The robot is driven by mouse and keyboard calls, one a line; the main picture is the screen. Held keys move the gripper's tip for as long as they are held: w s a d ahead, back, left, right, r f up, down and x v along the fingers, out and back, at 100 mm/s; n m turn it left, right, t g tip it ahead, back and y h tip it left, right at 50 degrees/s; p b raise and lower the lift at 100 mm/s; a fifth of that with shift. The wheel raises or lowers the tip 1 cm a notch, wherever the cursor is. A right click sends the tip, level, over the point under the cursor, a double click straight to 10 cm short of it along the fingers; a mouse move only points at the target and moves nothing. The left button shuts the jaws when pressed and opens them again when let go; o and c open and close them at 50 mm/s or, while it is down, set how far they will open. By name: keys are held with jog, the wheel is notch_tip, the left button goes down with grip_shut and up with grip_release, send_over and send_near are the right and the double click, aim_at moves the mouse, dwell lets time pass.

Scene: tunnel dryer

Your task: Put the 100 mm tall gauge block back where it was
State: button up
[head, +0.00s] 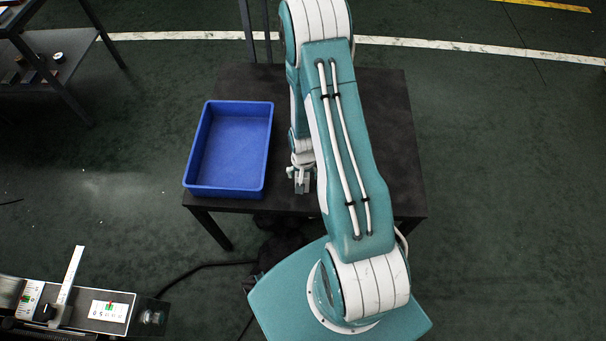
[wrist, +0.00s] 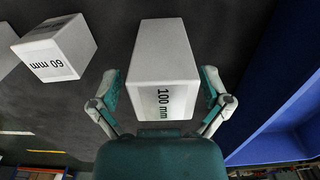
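The 100 mm gauge block (wrist: 163,62) is a white block with a black "100 mm" label, in the middle of the wrist view. My gripper (wrist: 161,88) has its two fingers apart, one on each side of the block. A narrow gap shows between the left finger and the block; at the right finger I cannot tell whether they touch. In the head view my gripper (head: 301,184) is low over the dark table (head: 385,110), just right of the blue bin. My arm hides the blocks there.
A white 60 mm block (wrist: 57,48) stands left of the 100 mm block in the wrist view, with part of another white block (wrist: 6,48) at the edge. The blue bin (head: 190,152) is empty; its wall (wrist: 250,75) is close on the wrist view's right.

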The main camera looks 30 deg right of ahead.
notch_tip(320, 180, up, 12)
jog(key=shift+r, duration=0.1)
jog(key=a+r+n+t, duration=0.2)
jog(key=a+r, duration=0.1)
jog(key=r, duration=0.9)
jog(key=s+a+r+n+t, duration=0.1)
jog(key=s+a+r, duration=0.3)
jog(key=r, duration=0.6)
jog(key=s+a+r+n+t, duration=0.2)
jog(key=s+a+r+n, duration=0.1)
jog(key=s+r, duration=0.5)
notch_tip(320, 180, up, 3)
jog(key=shift+s+a+f+n+t, duration=0.1)
jog(key=shift+s+a+n+t, duration=0.2)
jog(key=shift+s+a+n, duration=0.15)
jog(key=shift+w, duration=0.15)
